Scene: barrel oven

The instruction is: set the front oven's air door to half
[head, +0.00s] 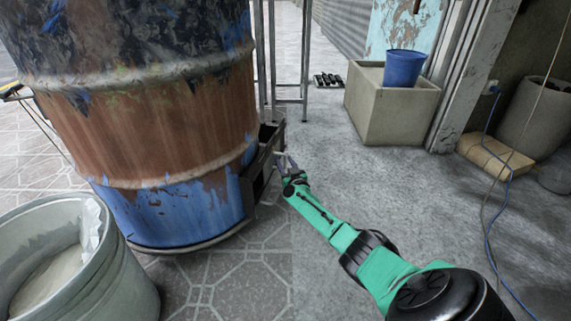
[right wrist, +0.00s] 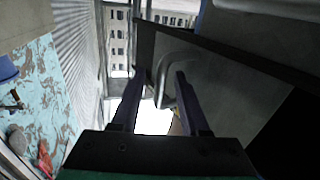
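The front oven is a barrel (head: 160,130) with worn blue and rust-brown paint, at the left of the head view. A dark metal air-door housing (head: 250,185) sticks out low on its right side. My right gripper (head: 284,164) is at this housing. In the right wrist view its two fingers (right wrist: 159,76) are apart. A bent grey metal handle (right wrist: 180,57) shows between and just beyond the fingertips, in front of a dark panel. I cannot tell whether a finger touches it. How far the door stands open is unclear. My left gripper is not in view.
A grey-green bin (head: 130,265) with a white liner stands at the lower left. A metal stand (head: 305,60) is behind the oven. A concrete planter (head: 385,108) holds a blue pot (head: 403,68). A blue cable (head: 487,215) runs down the right. The middle floor is clear.

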